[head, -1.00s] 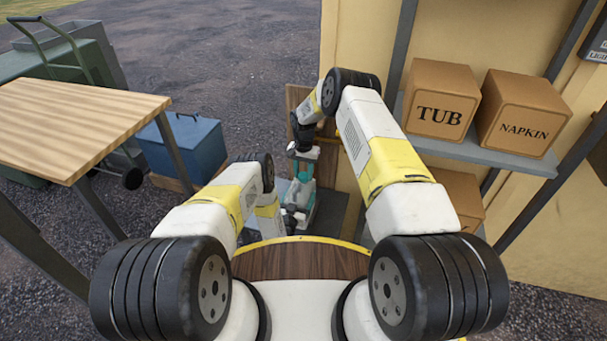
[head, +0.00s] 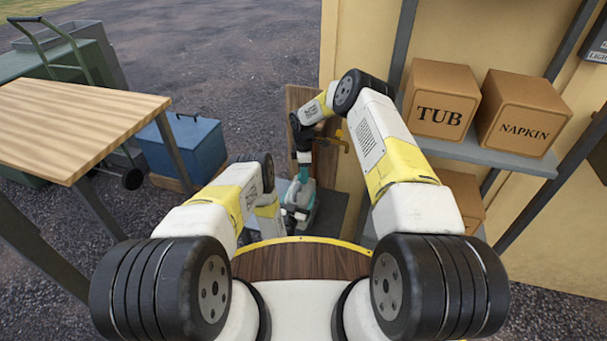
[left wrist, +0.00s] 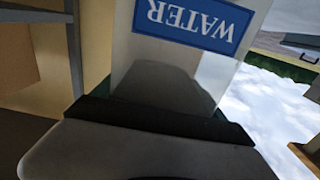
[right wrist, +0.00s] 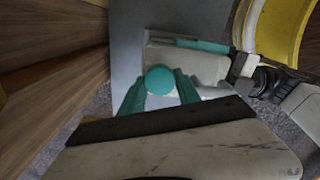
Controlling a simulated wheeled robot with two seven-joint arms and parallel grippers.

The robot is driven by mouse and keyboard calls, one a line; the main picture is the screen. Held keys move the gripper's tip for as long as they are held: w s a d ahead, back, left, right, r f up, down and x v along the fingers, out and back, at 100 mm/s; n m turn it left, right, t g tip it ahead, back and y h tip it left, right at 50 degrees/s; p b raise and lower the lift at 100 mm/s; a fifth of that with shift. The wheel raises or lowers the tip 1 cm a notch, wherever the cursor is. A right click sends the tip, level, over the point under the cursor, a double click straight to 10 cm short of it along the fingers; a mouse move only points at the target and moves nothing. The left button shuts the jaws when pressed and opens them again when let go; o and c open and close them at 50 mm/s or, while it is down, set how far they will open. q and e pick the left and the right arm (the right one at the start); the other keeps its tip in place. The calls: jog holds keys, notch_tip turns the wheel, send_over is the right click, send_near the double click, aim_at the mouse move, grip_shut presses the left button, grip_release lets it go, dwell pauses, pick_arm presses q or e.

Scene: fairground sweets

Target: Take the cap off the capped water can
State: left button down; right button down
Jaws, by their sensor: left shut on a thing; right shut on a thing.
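The water can (head: 307,200), pale with teal parts, stands low in front of me in the head view. In the left wrist view its pale wall carries a blue WATER label (left wrist: 193,22), upside down. My left gripper (head: 295,213) is shut at the can's near side; the contact is hidden behind its finger. My right gripper (head: 303,158) is shut above the can. In the right wrist view a round teal piece (right wrist: 160,80), which looks like the cap, shows just beyond its near finger, between two teal prongs. I cannot tell whether it is clear of the can.
A wooden board (head: 299,100) stands behind the right gripper. A shelf (head: 480,152) with TUB (head: 440,98) and NAPKIN (head: 523,112) boxes is at right. A wooden table (head: 75,125) and a blue chest (head: 185,145) are at left. Open ground lies beyond.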

jog(key=c, duration=0.9)
grip_release()
jog(key=shift+r, duration=2.3)
jog(key=shift+c, duration=0.2)
jog(key=m, duration=0.2)
jog(key=r+m, duration=0.1)
jog(key=m, duration=0.6)
jog(key=shift+r, duration=0.4)
jog(key=m, duration=0.4)
jog(key=shift+r, duration=0.4)
jog(key=m, duration=0.4)
jog(key=shift+r, duration=0.35)
jog(key=shift+m, duration=0.3)
jog(key=shift+f, duration=3.95)
